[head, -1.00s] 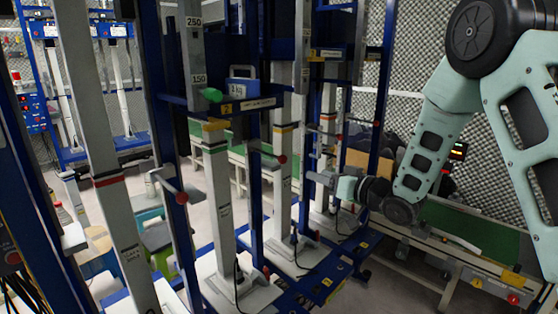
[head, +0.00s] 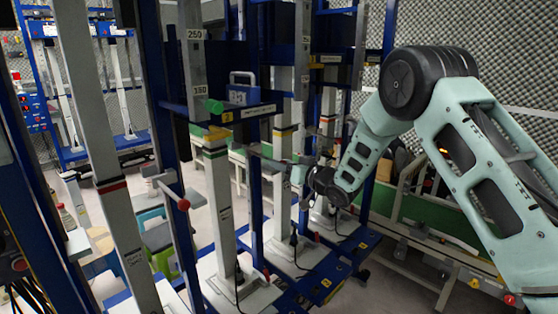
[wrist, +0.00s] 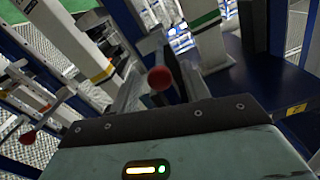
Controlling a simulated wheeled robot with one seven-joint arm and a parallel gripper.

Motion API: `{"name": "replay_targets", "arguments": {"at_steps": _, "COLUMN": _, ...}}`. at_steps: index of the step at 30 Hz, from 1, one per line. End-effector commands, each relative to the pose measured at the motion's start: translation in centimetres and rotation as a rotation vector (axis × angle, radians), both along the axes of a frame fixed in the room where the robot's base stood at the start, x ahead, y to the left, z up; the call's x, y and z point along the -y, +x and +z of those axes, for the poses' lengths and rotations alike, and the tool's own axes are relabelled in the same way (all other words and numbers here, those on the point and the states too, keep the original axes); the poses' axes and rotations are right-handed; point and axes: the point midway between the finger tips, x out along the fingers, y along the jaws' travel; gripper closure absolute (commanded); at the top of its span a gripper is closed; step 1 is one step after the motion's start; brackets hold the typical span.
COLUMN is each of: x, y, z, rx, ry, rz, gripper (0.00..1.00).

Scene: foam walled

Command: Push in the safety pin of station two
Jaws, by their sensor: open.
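The yellow plate marked 2 (head: 226,117) is on a blue crossbar in the head view. Just above it a green knob (head: 213,105) sticks out from a grey upright, which may be the safety pin; I cannot tell how deep it sits. My gripper (head: 284,166) is to the right of and below that knob, apart from it, beside a white post. In the wrist view my gripper (wrist: 160,92) is open, with a red ball (wrist: 160,79) on a lever end showing between its fingers. I cannot tell whether the fingers touch it.
Another red-balled lever (head: 183,204) sticks out at the left. A blue 1 kg weight (head: 241,92) stands on the crossbar. White posts and blue frames crowd around my gripper. A green-topped conveyor (head: 440,225) runs behind my arm at the right.

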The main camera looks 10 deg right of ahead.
Motion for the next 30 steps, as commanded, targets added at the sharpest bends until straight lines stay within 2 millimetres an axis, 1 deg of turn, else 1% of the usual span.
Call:
{"name": "replay_targets", "arguments": {"at_steps": 3, "x": -0.8, "y": 1.2, "z": 0.1, "rx": -0.001, "ry": 0.000, "rz": 0.001, "gripper": 0.54}}
{"name": "replay_targets", "arguments": {"at_steps": 6, "x": -1.1, "y": 1.7, "z": 0.0, "rx": -0.001, "ry": -0.001, "rz": 0.000, "gripper": 0.54}}
{"name": "replay_targets", "arguments": {"at_steps": 16, "x": -1.2, "y": 2.0, "z": 0.0, "rx": 0.000, "ry": 0.000, "rz": 0.000, "gripper": 0.54}}
{"name": "replay_targets", "arguments": {"at_steps": 17, "x": -1.2, "y": 2.0, "z": 0.0, "rx": 0.000, "ry": 0.000, "rz": 0.000, "gripper": 0.59}}
{"name": "replay_targets", "arguments": {"at_steps": 18, "x": -1.2, "y": 2.0, "z": 0.0, "rx": 0.000, "ry": 0.000, "rz": 0.000, "gripper": 0.70}}
{"name": "replay_targets", "arguments": {"at_steps": 20, "x": -1.2, "y": 2.0, "z": 0.0, "rx": 0.000, "ry": 0.000, "rz": 0.000, "gripper": 0.87}}
{"name": "replay_targets", "arguments": {"at_steps": 21, "x": -1.2, "y": 2.0, "z": 0.0, "rx": 0.000, "ry": 0.000, "rz": 0.000, "gripper": 0.98}}
{"name": "replay_targets", "arguments": {"at_steps": 22, "x": -1.2, "y": 2.0, "z": 0.0, "rx": 0.000, "ry": 0.000, "rz": 0.000, "gripper": 1.00}}
{"name": "replay_targets", "arguments": {"at_steps": 26, "x": -1.3, "y": 2.1, "z": -0.1, "rx": 0.000, "ry": 0.000, "rz": 0.000, "gripper": 1.00}}
{"name": "replay_targets", "arguments": {"at_steps": 30, "x": -1.9, "y": 3.1, "z": -0.3, "rx": 0.003, "ry": 0.000, "rz": 0.001, "gripper": 1.00}}
